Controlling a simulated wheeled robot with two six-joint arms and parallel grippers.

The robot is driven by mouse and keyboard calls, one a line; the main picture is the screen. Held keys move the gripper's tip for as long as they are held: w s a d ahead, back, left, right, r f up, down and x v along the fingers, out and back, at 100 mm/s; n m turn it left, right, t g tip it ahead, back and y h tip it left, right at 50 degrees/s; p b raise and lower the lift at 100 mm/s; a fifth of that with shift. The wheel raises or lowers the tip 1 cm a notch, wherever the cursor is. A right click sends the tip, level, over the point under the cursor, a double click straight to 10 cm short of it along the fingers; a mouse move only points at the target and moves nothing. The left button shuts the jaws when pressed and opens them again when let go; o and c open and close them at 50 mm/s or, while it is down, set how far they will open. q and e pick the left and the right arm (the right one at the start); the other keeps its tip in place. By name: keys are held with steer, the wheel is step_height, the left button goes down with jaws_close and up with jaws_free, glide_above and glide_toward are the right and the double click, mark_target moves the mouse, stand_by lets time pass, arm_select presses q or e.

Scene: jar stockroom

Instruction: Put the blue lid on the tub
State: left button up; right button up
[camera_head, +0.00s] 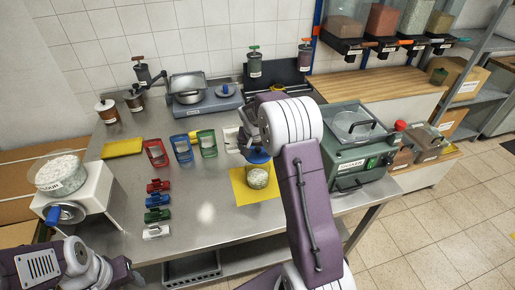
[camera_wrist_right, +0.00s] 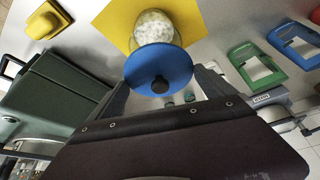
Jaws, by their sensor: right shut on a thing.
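The tub (camera_head: 258,178) is clear with pale contents and stands on a yellow mat (camera_head: 239,182). In the right wrist view the tub (camera_wrist_right: 153,27) shows beyond the blue lid (camera_wrist_right: 150,62), a round disc with a black knob (camera_wrist_right: 160,85). My right gripper (camera_wrist_right: 166,88) is shut on the lid by this knob. In the head view the right gripper (camera_head: 254,147) is over the tub, with the lid's blue edge just showing beneath it. I cannot tell whether the lid touches the tub. My left arm is at the lower left; its jaws cannot be made out.
Red, blue and green frames (camera_head: 182,149) stand left of the mat. Several coloured clips (camera_head: 158,200) lie nearer. A green machine (camera_head: 356,160) stands close on the right, a white dispenser (camera_head: 88,196) at the left. Bare steel lies between the clips and mat.

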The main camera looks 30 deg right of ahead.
steer(key=shift+s+a+f+b, duration=0.1)
steer(key=shift+s+f+b, duration=0.05)
steer(key=shift+f+b, duration=0.6)
step_height(320, 180, down, 4)
steer(key=shift+r+b, duration=0.25)
steer(key=shift+b, duration=0.9)
steer(key=shift+f+b, duration=0.4)
steer(key=shift+f, duration=0.1)
steer(key=shift+f, duration=0.15)
steer(key=o, duration=1)
steer(key=shift+c, duration=0.2)
